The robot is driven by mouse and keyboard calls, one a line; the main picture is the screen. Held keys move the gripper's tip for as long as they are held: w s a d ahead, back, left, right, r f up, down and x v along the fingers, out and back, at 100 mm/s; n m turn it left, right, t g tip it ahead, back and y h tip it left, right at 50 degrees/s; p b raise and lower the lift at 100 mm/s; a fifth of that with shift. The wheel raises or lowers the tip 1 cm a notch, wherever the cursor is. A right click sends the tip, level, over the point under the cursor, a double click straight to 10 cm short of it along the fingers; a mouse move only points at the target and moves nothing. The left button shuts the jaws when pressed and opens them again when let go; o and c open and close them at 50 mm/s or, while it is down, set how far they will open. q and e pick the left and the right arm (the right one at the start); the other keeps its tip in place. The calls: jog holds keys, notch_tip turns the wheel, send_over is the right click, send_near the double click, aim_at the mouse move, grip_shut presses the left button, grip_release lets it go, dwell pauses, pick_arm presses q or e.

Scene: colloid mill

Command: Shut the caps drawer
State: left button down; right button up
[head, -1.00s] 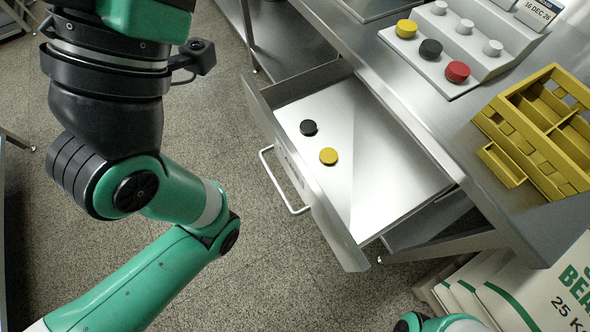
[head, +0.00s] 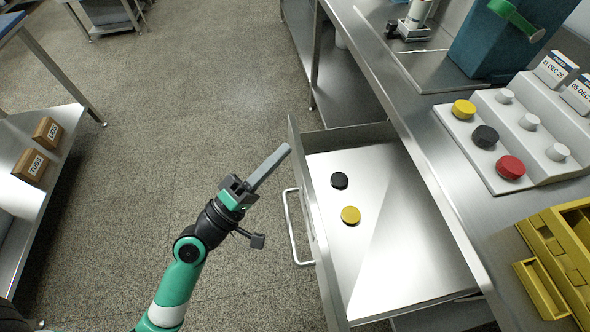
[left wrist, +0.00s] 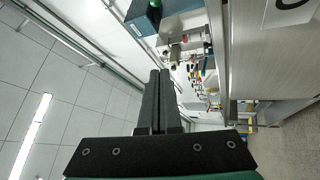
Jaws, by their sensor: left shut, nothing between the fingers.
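The caps drawer (head: 400,262) is pulled out from under the steel bench in the head view. A black cap (head: 340,180) and a yellow cap (head: 351,215) lie inside it. Its bar handle (head: 291,228) is on the front panel, facing left. My left gripper (head: 270,166) is shut and empty, just left of the drawer front's far end and beyond the handle. A gap to the drawer seems to show. In the left wrist view its fingers (left wrist: 156,100) are together with nothing between them. My right gripper is not in view.
On the bench, yellow (head: 463,109), black (head: 485,137) and red (head: 510,167) caps sit on a stand with pegs. A yellow bin (head: 545,285) is at the right. A shelf with wooden boxes (head: 47,132) stands at the left. The floor left of the drawer is clear.

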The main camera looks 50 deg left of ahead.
pick_arm(q)
jog(key=s+a+f+n+g+y, duration=0.2)
jog(key=s+f+n+g+y, duration=0.3)
jog(key=f, duration=0.7)
jog(key=p, duration=0.2)
send_near(294, 162)
jog(key=w+a+r, duration=0.1)
jog(key=w+a, duration=0.1)
jog(key=a, duration=0.1)
jog(key=w+p, duration=0.1)
jog(key=w+d+p, duration=0.1)
jog(key=p, duration=0.1)
jog(key=w+p, duration=0.1)
jog(key=shift+d+r+h, duration=0.2)
jog(key=shift+d+h, duration=0.1)
jog(key=shift+d, duration=0.05)
jog(key=shift+w+f, duration=0.15)
jog(key=shift+f, duration=0.1)
jog(key=shift+p, duration=0.3)
